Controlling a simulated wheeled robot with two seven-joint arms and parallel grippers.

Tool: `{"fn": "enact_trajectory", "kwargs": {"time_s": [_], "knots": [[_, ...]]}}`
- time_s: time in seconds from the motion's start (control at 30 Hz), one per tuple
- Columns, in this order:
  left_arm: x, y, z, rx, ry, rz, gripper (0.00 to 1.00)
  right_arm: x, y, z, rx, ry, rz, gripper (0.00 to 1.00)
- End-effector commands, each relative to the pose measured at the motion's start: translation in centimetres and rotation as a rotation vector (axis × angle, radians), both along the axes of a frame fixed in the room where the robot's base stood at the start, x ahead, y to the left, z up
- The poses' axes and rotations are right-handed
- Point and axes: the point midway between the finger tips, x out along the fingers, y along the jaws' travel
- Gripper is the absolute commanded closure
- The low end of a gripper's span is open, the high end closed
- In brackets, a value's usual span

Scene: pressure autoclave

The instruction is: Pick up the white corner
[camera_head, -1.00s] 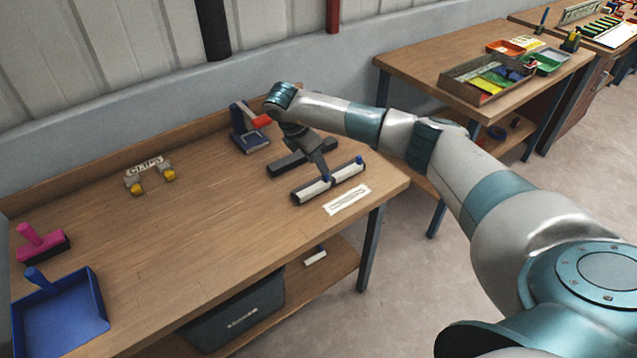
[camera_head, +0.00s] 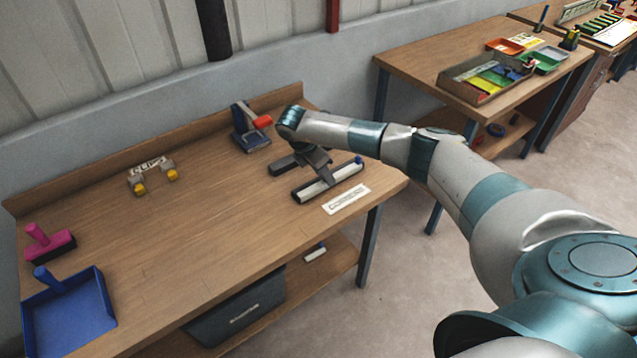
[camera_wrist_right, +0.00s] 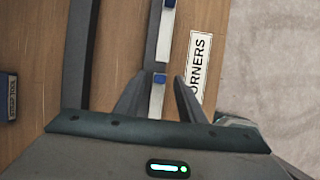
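A white corner (camera_wrist_right: 157,97) with a blue end lies in a dark holder, between the fingertips of my right gripper (camera_wrist_right: 157,88) in the wrist view. Gaps show on both sides, so the gripper is open around it and not closed on it. A second white piece with a blue end (camera_wrist_right: 165,32) lies farther along the same holder. In the head view the holder (camera_head: 301,196) sits near the table's right end, with my right gripper (camera_head: 323,176) over it, hiding part of the white pieces. My left gripper is not in view.
A label reading CORNERS (camera_wrist_right: 200,62) lies beside the holder. A dark bar (camera_head: 284,168) and a blue tool with a red handle (camera_head: 250,128) stand behind. Another white piece (camera_head: 315,254) lies on the lower shelf. The table's middle is clear.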

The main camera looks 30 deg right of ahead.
Motion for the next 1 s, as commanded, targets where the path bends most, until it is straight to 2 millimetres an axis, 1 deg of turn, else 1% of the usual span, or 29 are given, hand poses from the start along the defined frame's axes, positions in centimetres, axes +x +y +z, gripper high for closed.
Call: {"fn": "enact_trajectory", "kwargs": {"time_s": [0.47,0.57,0.6,0.63,1.0], "knots": [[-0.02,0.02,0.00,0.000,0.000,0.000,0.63,0.04,-0.02,-0.13,0.000,-0.001,0.000,0.64],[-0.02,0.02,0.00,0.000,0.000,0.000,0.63,0.04,-0.02,-0.12,0.000,-0.001,0.000,0.86],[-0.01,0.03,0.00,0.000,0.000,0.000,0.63,0.04,-0.02,-0.12,0.000,-0.001,0.000,0.95],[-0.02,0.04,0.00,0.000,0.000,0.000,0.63,0.04,-0.02,-0.12,0.000,-0.001,0.000,1.00],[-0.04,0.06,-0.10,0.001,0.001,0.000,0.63,0.06,-0.03,-0.02,0.000,-0.001,0.000,1.00]]}}
